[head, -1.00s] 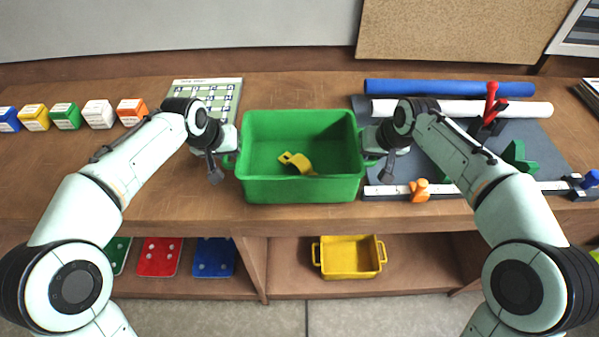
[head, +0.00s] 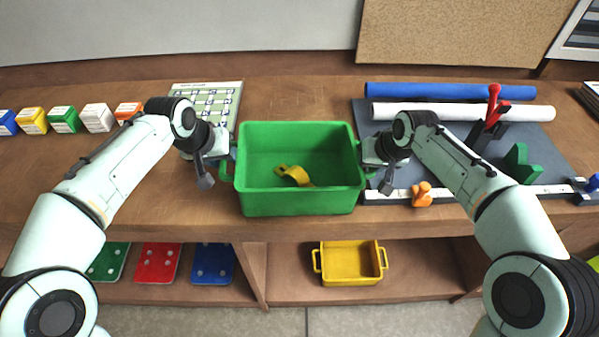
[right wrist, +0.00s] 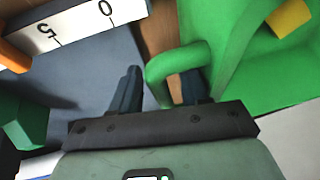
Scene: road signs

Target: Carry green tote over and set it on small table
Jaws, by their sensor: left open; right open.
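The green tote (head: 300,204) is upright at the front of the wooden worktop, with a yellow curved piece (head: 293,175) inside. My left gripper (head: 224,168) is open at the tote's left handle; whether its fingers straddle the handle is hard to tell. My right gripper (head: 372,166) is open at the right handle. In the right wrist view, the green handle (right wrist: 165,66) lies between the spread fingers of this gripper (right wrist: 160,90). No small table can be made out.
Small coloured boxes (head: 65,120) stand at the left. A yellow tray (head: 350,264) is on the shelf below. The worktop's front edge is close to the tote.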

